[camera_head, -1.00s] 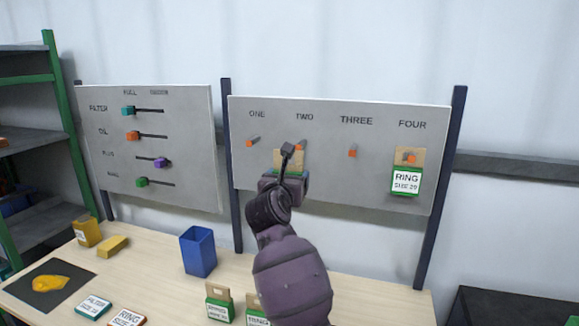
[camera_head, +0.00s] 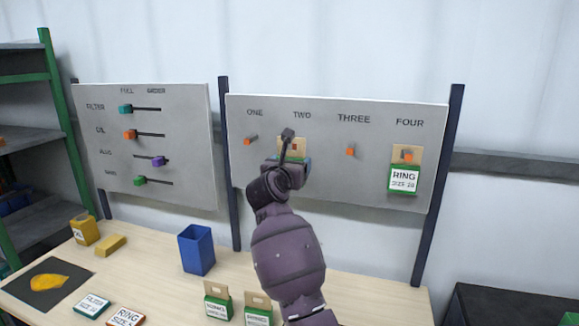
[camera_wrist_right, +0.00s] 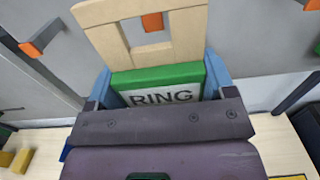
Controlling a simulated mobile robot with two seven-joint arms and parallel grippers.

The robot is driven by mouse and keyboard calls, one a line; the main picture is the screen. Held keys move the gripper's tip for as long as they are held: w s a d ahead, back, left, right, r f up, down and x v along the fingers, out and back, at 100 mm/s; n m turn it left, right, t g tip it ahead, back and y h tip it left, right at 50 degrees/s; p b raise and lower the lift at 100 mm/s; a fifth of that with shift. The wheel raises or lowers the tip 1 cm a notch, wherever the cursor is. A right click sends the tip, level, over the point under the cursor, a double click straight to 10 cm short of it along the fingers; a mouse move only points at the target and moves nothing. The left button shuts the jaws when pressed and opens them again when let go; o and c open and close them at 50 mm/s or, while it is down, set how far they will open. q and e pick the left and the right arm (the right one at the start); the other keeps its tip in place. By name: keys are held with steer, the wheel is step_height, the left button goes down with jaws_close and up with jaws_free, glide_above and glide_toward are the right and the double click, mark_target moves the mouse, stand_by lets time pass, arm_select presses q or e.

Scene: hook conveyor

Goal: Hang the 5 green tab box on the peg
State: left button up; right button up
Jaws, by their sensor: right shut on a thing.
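My right gripper (camera_wrist_right: 158,88) is shut on a green tab box (camera_wrist_right: 160,77) labelled RING, held upright in front of the right board (camera_head: 330,185). The box's tan tab (camera_head: 284,150) is at the peg under TWO, also seen in the wrist view (camera_wrist_right: 100,16). The orange tip of peg TWO (camera_wrist_right: 152,22) shows within the tab's window; I cannot tell whether it passes through. Peg ONE (camera_head: 250,140) and peg THREE (camera_head: 351,151) are bare. A green RING box (camera_head: 404,180) hangs under FOUR. My left gripper is not in view.
Two more green tab boxes (camera_head: 218,303) (camera_head: 258,312) stand on the table (camera_head: 150,262). A blue bin (camera_head: 197,250), yellow boxes (camera_head: 84,229) and flat labelled boxes (camera_head: 93,305) are to the left. A slider board (camera_head: 188,180) stands left of the peg board.

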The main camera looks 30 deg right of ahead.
steer(key=f+x, duration=0.1)
steer(key=x, duration=0.6)
stand_by(1.0)
steer(key=shift+w+d+f, duration=0.1)
steer(key=shift+w, duration=0.05)
stand_by(0.5)
steer(key=o, duration=0.9)
steer(key=b+v, duration=0.2)
steer(key=v, duration=0.8)
steer(key=shift+s+a, duration=0.25)
steer(key=shift+s, duration=0.1)
